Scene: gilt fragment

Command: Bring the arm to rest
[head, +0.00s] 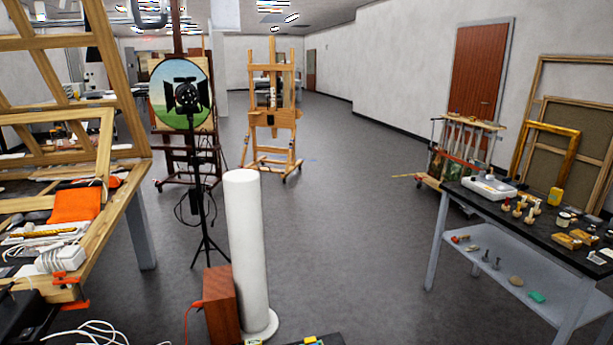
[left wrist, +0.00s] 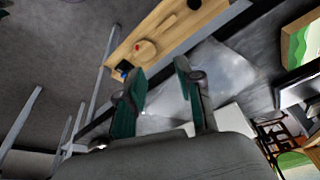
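My left gripper (left wrist: 161,68) shows in the left wrist view, its two green-padded fingers spread apart with nothing between them. The view is tilted, and beyond the fingers lie grey floor (left wrist: 60,50) and a wooden-topped table (left wrist: 165,35) with a few small items on it. I cannot tell how far the fingers are from these. Neither of my arms or grippers shows in the head view. My right gripper is in neither view.
In the head view, a white column (head: 245,250) and a reddish wooden box (head: 221,305) stand close in front. A cluttered workbench (head: 125,190) is at left, a black-topped cart (head: 470,205) at right. A lamp stand (head: 200,215) and easel (head: 272,118) stand farther back. Floor (head: 350,200) between is clear.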

